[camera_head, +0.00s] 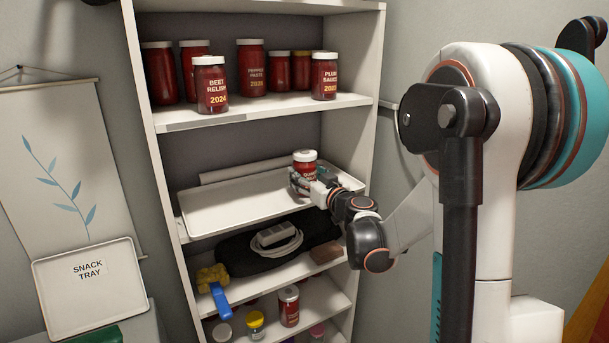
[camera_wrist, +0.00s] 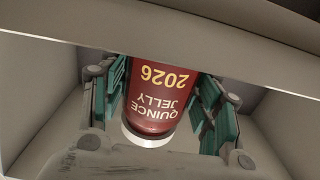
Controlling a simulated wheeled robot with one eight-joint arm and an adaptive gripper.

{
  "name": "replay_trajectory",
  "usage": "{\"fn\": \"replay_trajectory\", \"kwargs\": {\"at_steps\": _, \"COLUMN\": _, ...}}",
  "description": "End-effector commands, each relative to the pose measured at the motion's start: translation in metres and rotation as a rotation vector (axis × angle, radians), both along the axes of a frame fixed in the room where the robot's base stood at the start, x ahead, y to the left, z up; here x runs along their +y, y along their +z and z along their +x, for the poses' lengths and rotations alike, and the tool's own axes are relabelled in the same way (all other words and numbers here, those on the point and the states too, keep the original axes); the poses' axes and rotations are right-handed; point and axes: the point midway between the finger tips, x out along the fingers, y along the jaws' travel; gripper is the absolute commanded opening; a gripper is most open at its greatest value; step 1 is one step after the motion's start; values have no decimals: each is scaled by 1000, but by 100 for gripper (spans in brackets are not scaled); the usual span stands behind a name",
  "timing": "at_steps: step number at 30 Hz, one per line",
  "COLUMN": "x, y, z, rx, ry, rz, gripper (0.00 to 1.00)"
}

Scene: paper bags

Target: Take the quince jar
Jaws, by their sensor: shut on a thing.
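The quince jar (camera_head: 305,160) is a red jar with a white lid, over the white tray on the middle shelf. In the wrist view the quince jar (camera_wrist: 160,95) shows upside down, with its label reading "QUINCE JELLY 2026". My gripper (camera_head: 303,178) reaches in from the right and is shut on the jar. In the wrist view my gripper (camera_wrist: 166,100) has its teal finger pads on both sides of the jar. The jar's lower part is hidden by my gripper in the head view. I cannot tell whether its base touches the tray.
The white tray (camera_head: 225,208) is otherwise bare, with a pale roll (camera_head: 245,170) behind it. The upper shelf holds several red jars, including beet relish (camera_head: 211,88) and plum sauce (camera_head: 324,78). Shelf side walls stand close by.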

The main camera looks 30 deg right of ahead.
Motion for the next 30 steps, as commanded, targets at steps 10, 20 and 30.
{"fn": "replay_trajectory", "kwargs": {"at_steps": 10, "x": 0, "y": 13, "z": 0, "rx": 0, "ry": 0, "rz": 1, "gripper": 36}}
{"fn": "replay_trajectory", "kwargs": {"at_steps": 20, "x": -1, "y": 16, "z": -9, "rx": 0, "ry": -1, "rz": 1, "gripper": 36}}
{"fn": "replay_trajectory", "kwargs": {"at_steps": 30, "x": -2, "y": 16, "z": -38, "rx": 0, "ry": -1, "rz": 1, "gripper": 36}}
